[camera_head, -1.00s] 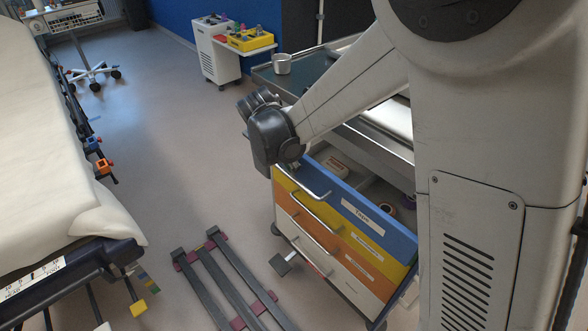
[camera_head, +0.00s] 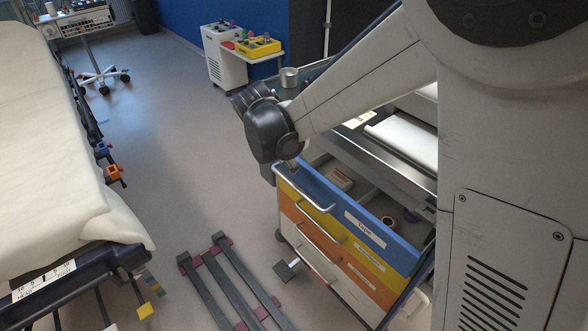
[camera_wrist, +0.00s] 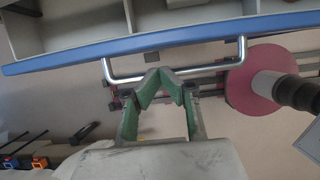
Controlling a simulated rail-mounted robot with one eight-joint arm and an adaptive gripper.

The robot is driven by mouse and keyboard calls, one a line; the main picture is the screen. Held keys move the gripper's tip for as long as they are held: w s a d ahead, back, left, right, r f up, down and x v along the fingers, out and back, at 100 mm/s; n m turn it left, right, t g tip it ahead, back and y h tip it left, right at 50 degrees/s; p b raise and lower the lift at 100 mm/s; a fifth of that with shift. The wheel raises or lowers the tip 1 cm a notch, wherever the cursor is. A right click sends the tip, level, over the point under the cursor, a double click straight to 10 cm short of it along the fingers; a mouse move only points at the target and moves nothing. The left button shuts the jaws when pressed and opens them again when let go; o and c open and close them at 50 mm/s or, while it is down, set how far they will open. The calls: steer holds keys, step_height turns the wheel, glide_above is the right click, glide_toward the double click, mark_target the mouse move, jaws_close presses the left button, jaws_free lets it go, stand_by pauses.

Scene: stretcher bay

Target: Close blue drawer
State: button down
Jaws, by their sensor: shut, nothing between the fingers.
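The blue drawer (camera_head: 362,230) is the top drawer of the cart and stands open, with its inside showing from above. Its front also shows in the wrist view (camera_wrist: 75,53), with the silver bar handle (camera_wrist: 215,72) below it. My gripper (camera_wrist: 159,74) is shut and empty. Its fingertips overlap the middle of the handle in the wrist view, close to the blue front; whether they touch the bar I cannot tell. In the head view my dark wrist hides most of my gripper at the drawer's left end. The handle (camera_head: 318,206) shows there too.
Yellow (camera_head: 368,257), orange and white drawers sit below the blue one. A small box (camera_head: 340,178) and a roll (camera_head: 388,221) lie in the blue drawer. A metal frame (camera_head: 230,280) lies on the floor left of the cart. A bed (camera_head: 45,170) stands at left.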

steer(key=c, duration=2.4)
jaws_free()
steer(key=p+v, duration=0.1)
steer(key=v, duration=0.2)
steer(key=shift+o, duration=1.4)
steer(key=shift+a+r, duration=0.1)
steer(key=shift+r, duration=0.15)
steer(key=shift+o, duration=1.4)
steer(key=shift+s+r+m, duration=0.15)
steer(key=shift+m, duration=0.35)
steer(key=shift+o, duration=0.4)
steer(key=m, duration=0.2)
steer(key=r+m, duration=0.1)
steer(key=shift+s, duration=0.25)
steer(key=m+g+y+b, duration=0.1)
steer(key=m+y, duration=0.1)
steer(key=m, duration=1.2)
glide_toward(298, 189)
steer(key=f, duration=0.2)
steer(key=w+f+b, duration=0.1)
steer(key=f, duration=0.2)
steer(key=d+f+b, duration=0.1)
steer(key=f, duration=0.2)
steer(key=shift+w+d+f, duration=0.1)
steer(key=shift+w+f, duration=0.1)
steer(key=shift+f, duration=0.05)
steer(key=shift+c, duration=0.4)
jaws_close()
